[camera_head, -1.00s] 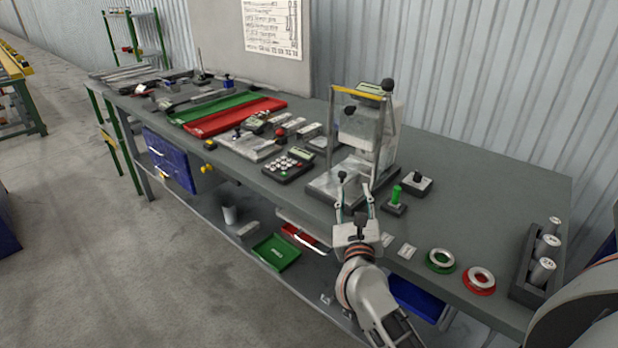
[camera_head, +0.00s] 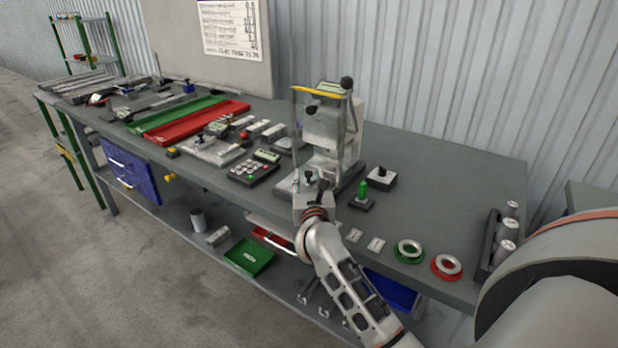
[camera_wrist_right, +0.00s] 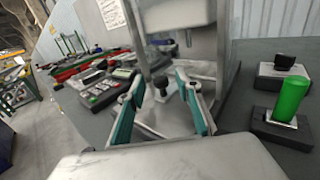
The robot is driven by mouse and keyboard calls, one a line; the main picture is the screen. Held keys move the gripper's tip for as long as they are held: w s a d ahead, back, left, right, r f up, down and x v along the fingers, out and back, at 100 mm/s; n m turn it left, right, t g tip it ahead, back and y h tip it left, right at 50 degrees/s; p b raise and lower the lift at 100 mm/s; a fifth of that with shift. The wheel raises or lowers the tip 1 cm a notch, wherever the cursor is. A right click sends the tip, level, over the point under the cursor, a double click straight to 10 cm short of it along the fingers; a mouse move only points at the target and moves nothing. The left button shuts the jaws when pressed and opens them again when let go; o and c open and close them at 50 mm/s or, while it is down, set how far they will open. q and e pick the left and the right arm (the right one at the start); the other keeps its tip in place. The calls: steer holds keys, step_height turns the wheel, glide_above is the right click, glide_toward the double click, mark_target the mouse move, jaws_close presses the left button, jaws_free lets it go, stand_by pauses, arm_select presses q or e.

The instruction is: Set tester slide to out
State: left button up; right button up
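The tester (camera_head: 345,125) stands on the grey bench, a pale machine with a yellow bar across its front frame and a black ball on a lever at its top right. At its base is the slide, with a small black knob (camera_wrist_right: 160,83) standing up; the knob also shows in the head view (camera_head: 309,176). My right gripper (camera_wrist_right: 163,100) is at the front of the tester base. Its teal-padded fingers are apart, one on each side of the knob, with gaps visible. In the head view the gripper partly hides the slide. My left gripper is not in view.
A green-handled block (camera_head: 362,192) and a black-knobbed block (camera_head: 381,178) stand right of the tester. A keypad box (camera_head: 252,170) is on its left. Green (camera_head: 408,250) and red (camera_head: 446,267) rings lie near the front edge. Bench behind these is clear.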

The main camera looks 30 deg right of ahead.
jaws_close()
steer(key=s+a, duration=0.4)
steer(key=a, duration=0.6)
steer(key=shift+s+a, duration=0.15)
steer(key=shift+a, duration=0.1)
steer(key=shift+f, duration=0.1)
steer(key=shift+c, duration=1.7)
jaws_free()
steer(key=o, duration=0.3)
steer(key=shift+s+a, duration=0.1)
steer(key=shift+a, duration=0.05)
steer(key=shift+o, duration=0.2)
